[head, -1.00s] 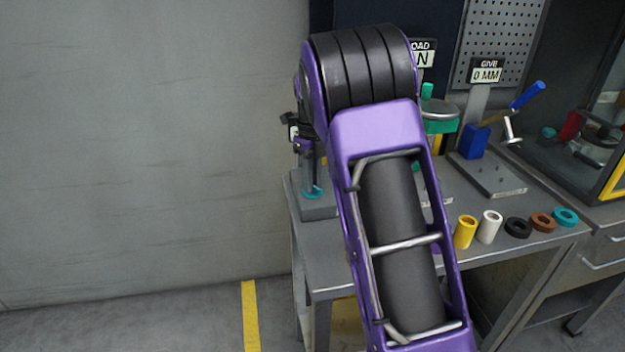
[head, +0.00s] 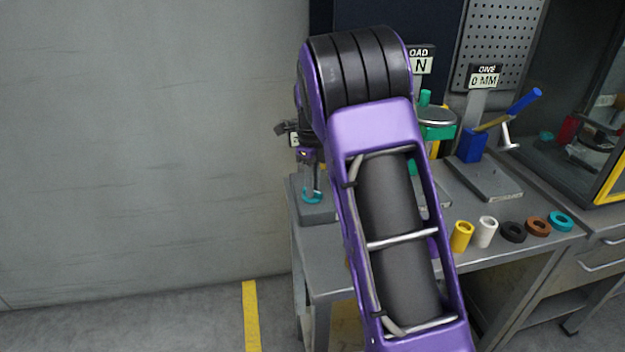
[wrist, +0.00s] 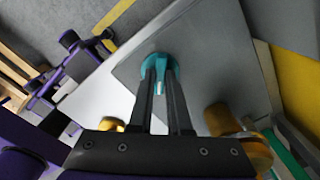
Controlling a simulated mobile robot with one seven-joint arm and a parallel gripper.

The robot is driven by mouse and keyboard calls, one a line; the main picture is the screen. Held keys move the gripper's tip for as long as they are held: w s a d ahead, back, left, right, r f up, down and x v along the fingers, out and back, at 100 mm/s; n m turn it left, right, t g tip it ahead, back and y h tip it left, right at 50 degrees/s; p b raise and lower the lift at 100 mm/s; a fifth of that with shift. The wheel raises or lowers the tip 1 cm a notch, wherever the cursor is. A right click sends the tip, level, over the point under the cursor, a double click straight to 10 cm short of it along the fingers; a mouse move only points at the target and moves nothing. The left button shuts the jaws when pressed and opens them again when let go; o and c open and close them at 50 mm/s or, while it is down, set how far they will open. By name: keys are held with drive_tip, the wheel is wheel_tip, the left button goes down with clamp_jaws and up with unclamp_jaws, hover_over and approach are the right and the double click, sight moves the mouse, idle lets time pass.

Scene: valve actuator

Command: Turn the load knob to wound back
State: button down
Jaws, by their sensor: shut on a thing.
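In the wrist view a teal knob (wrist: 172,66) sits on a grey block, between the tips of my gripper (wrist: 160,76). The gripper is shut on it. In the head view the teal knob (head: 318,196) shows low on the grey block (head: 318,214) at the bench's left end, with my gripper (head: 311,188) pointing down at it. My purple arm covers much of this area. A sign reading "OAD" and "N" (head: 421,62) is partly hidden by the arm, so its full reading cannot be told.
A blue block with a lever (head: 471,146) stands behind several rings and sleeves, including a yellow sleeve (head: 461,237). A wall is at left.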

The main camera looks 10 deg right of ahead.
drive_tip(key=n+p, duration=0.2)
drive_tip(key=n, duration=0.4)
drive_tip(key=shift+r+p, duration=0.15)
drive_tip(key=shift+p, duration=0.25)
drive_tip(key=n+p, duration=0.1)
drive_tip(key=n, duration=0.5)
drive_tip(key=shift+n, duration=0.4)
drive_tip(key=n+p, duration=0.1)
drive_tip(key=n, duration=1.1)
drive_tip(key=shift+n, duration=0.4)
drive_tip(key=c, duration=0.9)
unclamp_jaws()
drive_tip(key=shift+o, duration=0.2)
